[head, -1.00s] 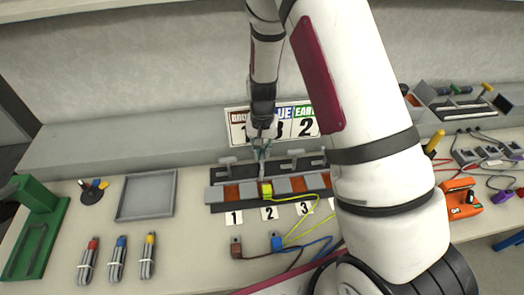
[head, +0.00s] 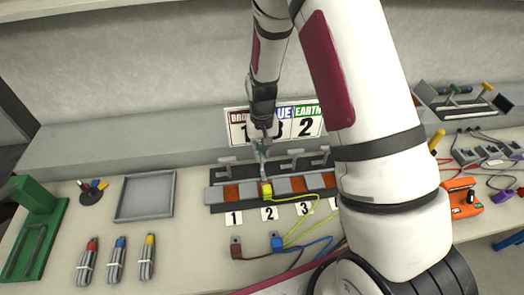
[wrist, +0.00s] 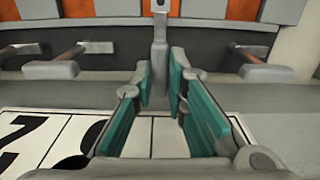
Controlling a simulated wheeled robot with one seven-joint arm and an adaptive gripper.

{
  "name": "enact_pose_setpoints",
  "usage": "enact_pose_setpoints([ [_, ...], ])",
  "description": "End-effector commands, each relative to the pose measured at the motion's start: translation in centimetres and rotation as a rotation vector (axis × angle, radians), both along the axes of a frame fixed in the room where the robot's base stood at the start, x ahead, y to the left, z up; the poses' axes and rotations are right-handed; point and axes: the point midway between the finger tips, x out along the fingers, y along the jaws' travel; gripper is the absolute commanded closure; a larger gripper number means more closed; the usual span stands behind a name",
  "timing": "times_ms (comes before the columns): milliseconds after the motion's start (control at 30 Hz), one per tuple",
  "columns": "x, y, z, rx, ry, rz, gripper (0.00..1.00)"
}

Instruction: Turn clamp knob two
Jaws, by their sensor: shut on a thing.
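Clamp knob two is the second grey T-handled knob from the left, behind the number 2 label (head: 269,213). My gripper (head: 262,150) is over its place and hides most of it in the head view. In the wrist view my gripper (wrist: 160,90) has its teal-padded fingers close together on the knob, whose bar is mostly hidden between them. A grey post end (wrist: 159,22) shows just past the fingertips. A yellow plug (head: 265,190) with a yellow-green wire sits at the terminal rail in front of knob two.
Neighbouring T-knobs (wrist: 51,69) and (wrist: 265,70) stand close on both sides. A number sign (head: 295,124) stands behind the rail. Brown (head: 236,251) and blue (head: 277,243) plugs with wires lie in front. A grey tray (head: 146,196) is at left.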

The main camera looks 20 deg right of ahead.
Motion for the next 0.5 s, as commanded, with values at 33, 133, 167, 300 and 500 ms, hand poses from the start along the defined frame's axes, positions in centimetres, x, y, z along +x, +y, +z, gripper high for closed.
enact_pose_setpoints([
  [33, 0.02, 0.06, 0.02, 0.0, -0.001, 0.003, 1.0],
  [133, 0.02, 0.05, 0.02, 0.0, 0.0, 0.003, 0.8],
  [167, 0.02, 0.05, 0.02, 0.0, 0.0, 0.003, 0.73],
  [300, 0.02, 0.03, 0.02, 0.0, 0.0, 0.002, 0.67],
  [500, 0.01, 0.01, 0.08, 0.0, 0.0, 0.001, 0.67],
])
